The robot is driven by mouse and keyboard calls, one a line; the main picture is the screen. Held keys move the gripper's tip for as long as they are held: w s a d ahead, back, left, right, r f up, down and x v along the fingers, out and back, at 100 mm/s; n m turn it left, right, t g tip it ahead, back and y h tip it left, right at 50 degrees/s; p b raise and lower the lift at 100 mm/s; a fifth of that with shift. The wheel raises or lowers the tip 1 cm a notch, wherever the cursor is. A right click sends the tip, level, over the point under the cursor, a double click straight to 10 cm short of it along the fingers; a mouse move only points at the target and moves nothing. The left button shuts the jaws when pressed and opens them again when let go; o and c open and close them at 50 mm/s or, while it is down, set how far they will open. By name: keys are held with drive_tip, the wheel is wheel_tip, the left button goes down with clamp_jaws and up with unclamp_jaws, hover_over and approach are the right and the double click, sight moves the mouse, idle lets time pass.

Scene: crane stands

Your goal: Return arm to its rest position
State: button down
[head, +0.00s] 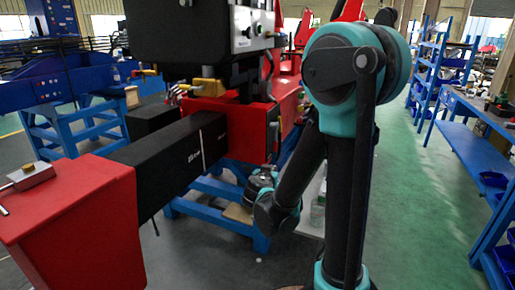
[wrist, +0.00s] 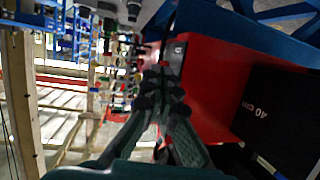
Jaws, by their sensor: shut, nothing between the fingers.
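My gripper (wrist: 163,88) shows in the wrist view, with its dark fingers drawn together and nothing between them. The red crane body fills the area just right of the fingers in that view; I cannot tell the gap to it. In the head view my black and teal arm is folded, with its elbow high and its lower part hanging beside the crane stand. The gripper itself cannot be made out in the head view.
A red block (head: 75,225) and a black beam (head: 165,160) extend at the left on a blue stand (head: 215,192). A black control box (head: 185,35) sits above. Blue shelving (head: 485,135) stands at the right. The green floor (head: 420,215) between is clear.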

drive_tip(key=s+d+f+g, duration=0.65)
drive_tip(key=s+d, duration=0.25)
drive_tip(key=s, duration=0.2)
drive_tip(key=s+a+f+n+g+y, duration=0.1)
drive_tip(key=s+f+n+y, duration=0.1)
drive_tip(key=s, duration=0.4)
drive_tip(key=s+a+f+n+g+y, duration=0.1)
drive_tip(key=s+f+n+g+y, duration=0.1)
drive_tip(key=s, duration=0.4)
drive_tip(key=shift+s+a+f+y, duration=0.15)
drive_tip(key=shift+a+f+y, duration=0.25)
drive_tip(key=shift+f, duration=0.15)
